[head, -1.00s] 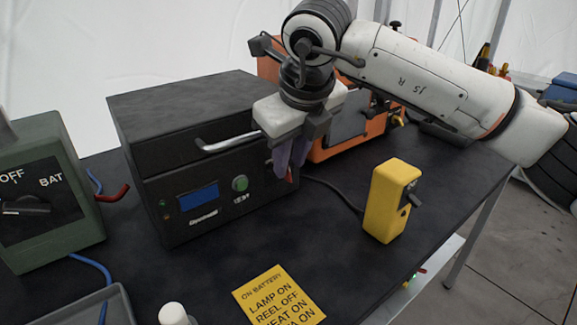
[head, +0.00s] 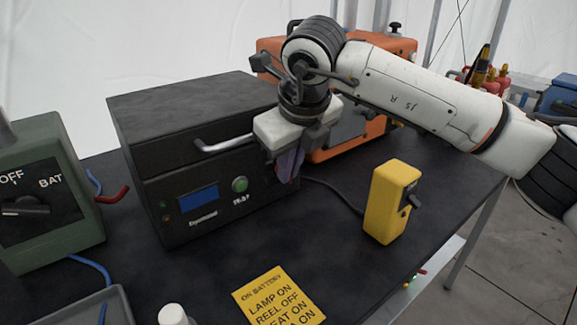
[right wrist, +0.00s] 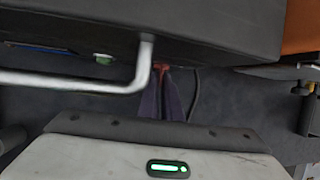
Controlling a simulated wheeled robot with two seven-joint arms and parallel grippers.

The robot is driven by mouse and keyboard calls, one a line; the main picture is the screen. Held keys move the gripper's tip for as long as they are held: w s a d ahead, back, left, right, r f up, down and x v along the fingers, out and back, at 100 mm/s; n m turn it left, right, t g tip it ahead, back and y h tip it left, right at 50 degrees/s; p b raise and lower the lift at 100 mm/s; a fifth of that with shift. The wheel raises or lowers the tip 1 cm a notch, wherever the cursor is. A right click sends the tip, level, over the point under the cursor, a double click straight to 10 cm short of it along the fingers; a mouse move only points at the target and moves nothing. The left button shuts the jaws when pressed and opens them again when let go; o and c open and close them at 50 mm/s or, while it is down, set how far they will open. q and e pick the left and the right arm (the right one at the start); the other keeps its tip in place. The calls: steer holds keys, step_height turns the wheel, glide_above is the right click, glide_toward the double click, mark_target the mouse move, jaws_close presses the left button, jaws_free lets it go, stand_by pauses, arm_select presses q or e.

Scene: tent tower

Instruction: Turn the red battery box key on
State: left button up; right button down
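The black battery box (head: 215,200) stands on the table, with a blue display, a green button and a bar handle on its front. My right gripper (head: 288,172) is at the right end of that front, its purple fingers pointing down. In the right wrist view the red key (right wrist: 162,67) shows at the fingertips of my right gripper (right wrist: 161,85). The fingers are close together and appear shut on it. In the head view the fingers hide the key, so its exact angle cannot be told. My left gripper is not in view.
The bar handle (head: 222,145) juts out left of my gripper. An orange case (head: 340,140) stands behind it, and a yellow switch box (head: 385,208) to the right. A green box (head: 45,150) is at left, and a yellow card (head: 275,292) lies in front. The table between is clear.

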steer(key=shift+w+d+r+m+g+y+p, duration=0.1)
steer(key=shift+d+m+g+y+p, duration=0.1)
steer(key=shift+g+y, duration=0.25)
steer(key=shift+w+d+m+g+y+p, duration=0.15)
steer(key=shift+g+y, duration=0.1)
steer(key=shift+y, duration=0.4)
steer(key=g+y+p, duration=0.1)
steer(key=y+p, duration=0.1)
steer(key=y, duration=0.1)
steer(key=shift+w+d+m+g, duration=0.1)
steer(key=shift+d+m+g, duration=0.05)
steer(key=shift+m+g, duration=0.25)
steer(key=shift+w+d+m+g+y+p, duration=0.1)
steer(key=shift+m+g+y+p, duration=0.15)
steer(key=shift+g+y+p, duration=0.5)
steer(key=shift+d+f+g+y, duration=0.1)
steer(key=shift+f+g+y, duration=0.2)
steer(key=shift+y, duration=0.75)
steer(key=c, duration=2)
jaws_free()
